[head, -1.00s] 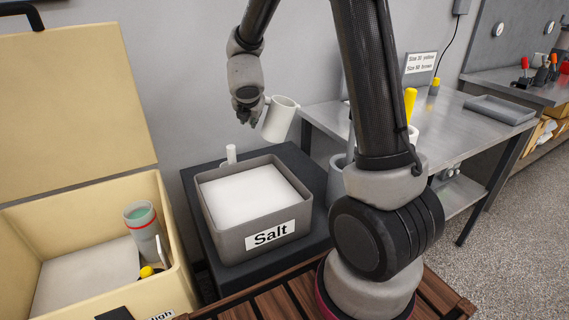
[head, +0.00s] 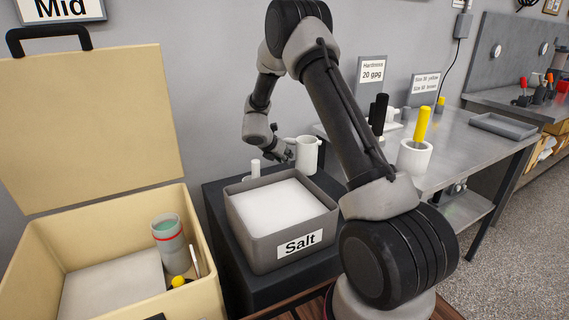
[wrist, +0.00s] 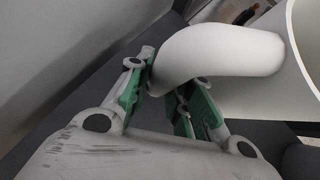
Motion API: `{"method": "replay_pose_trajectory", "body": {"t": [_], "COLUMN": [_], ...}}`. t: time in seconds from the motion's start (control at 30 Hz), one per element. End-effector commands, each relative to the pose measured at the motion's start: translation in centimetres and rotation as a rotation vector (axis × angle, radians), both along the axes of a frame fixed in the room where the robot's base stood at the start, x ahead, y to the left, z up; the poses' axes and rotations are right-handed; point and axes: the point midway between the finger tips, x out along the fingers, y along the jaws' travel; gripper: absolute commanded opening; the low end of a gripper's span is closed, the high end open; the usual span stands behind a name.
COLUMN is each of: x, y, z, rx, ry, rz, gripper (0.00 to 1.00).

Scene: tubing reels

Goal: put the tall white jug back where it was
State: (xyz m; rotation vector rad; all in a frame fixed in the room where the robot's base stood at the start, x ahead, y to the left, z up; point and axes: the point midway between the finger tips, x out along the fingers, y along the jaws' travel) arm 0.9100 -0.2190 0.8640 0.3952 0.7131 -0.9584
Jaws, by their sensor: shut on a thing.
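The tall white jug (head: 308,155) is upright behind the back right corner of the grey Salt tub, over the dark stand (head: 219,201). I cannot tell whether its base touches the stand. My gripper (head: 287,154) is at the jug's left side, on its handle. In the wrist view my gripper (wrist: 164,88) has its green-padded fingers around the end of the white handle (wrist: 225,50). The jug's body (wrist: 304,45) shows at the right edge of that view. Its base is hidden in the wrist view.
The Salt tub (head: 256,233), full of white salt, stands in front of the jug. A small white post (head: 255,169) rises at its back edge. An open beige chest (head: 205,270) is at left. A metal table (head: 460,140) with a white cup (head: 413,160) is at right.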

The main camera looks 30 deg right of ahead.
Motion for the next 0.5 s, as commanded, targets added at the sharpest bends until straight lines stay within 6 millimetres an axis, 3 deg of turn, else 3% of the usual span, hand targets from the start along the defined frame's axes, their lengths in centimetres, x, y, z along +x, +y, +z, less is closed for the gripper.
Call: {"method": "replay_pose_trajectory", "body": {"t": [0.13, 0.5], "x": [0.0, 0.0], "y": [0.0, 0.0], "z": [-2.1, -2.5], "rx": [0.000, 0.000], "ry": [0.002, 0.000], "rz": [0.001, 0.001], "gripper": [0.00, 0.00]}}
